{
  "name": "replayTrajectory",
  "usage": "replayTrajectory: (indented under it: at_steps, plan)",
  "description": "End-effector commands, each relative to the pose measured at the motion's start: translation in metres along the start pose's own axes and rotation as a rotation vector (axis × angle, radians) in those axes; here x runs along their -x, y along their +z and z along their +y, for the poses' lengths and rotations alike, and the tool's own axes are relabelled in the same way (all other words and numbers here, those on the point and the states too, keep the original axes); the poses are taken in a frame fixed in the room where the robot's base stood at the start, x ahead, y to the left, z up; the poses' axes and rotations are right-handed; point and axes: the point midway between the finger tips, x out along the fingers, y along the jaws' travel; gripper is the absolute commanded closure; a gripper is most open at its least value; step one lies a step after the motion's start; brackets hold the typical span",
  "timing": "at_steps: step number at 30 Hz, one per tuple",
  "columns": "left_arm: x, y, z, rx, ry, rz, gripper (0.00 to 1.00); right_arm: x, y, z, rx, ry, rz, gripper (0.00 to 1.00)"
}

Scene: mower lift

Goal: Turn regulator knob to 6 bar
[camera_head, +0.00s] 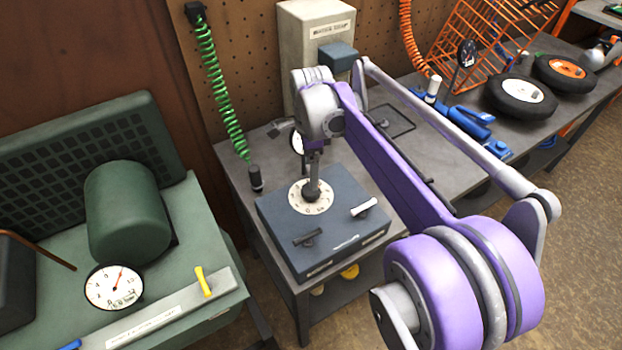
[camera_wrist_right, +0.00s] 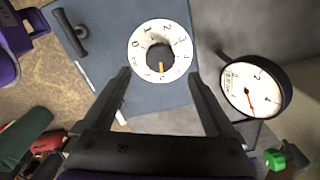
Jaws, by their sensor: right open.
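The regulator is a blue-grey box (camera_head: 325,234) on the grey bench, with a white numbered dial ring (camera_head: 296,203) on top. In the right wrist view, the dial ring (camera_wrist_right: 141,67) surrounds a dark knob (camera_wrist_right: 158,50) with an orange pointer (camera_wrist_right: 161,67). The pointer is toward the lower side of the ring; I cannot read its number surely. My right gripper (camera_head: 312,186) is over the knob, pointing down. In the wrist view its open fingers (camera_wrist_right: 161,73) lie either side of the dial's lower part; contact is unclear. A round gauge (camera_wrist_right: 256,90) with a red needle stands beside the box.
The box top also carries a white-handled lever (camera_head: 364,207) and a dark one (camera_head: 308,238). A green coiled hose (camera_head: 219,90) hangs behind left. A green machine with a white gauge (camera_head: 114,287) stands left. Wheels (camera_head: 521,95) lie on the bench at right.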

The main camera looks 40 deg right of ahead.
Motion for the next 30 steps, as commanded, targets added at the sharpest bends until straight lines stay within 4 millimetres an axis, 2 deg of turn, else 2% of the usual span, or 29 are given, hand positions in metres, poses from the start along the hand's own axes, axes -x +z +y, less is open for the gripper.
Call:
replayTrajectory:
  at_steps: [3,9,30]
  plan:
    - [0.002,-0.002,0.000,0.000,0.000,0.001,0.50,0.021,0.000,0.000,-0.001,0.000,0.000,0.09]
    - [0.003,-0.002,0.000,0.000,0.000,0.002,0.50,0.038,0.000,0.000,-0.001,0.000,0.000,0.09]
    - [0.003,-0.002,0.000,0.000,0.000,0.002,0.50,0.039,0.000,0.000,0.000,0.000,0.000,0.09]
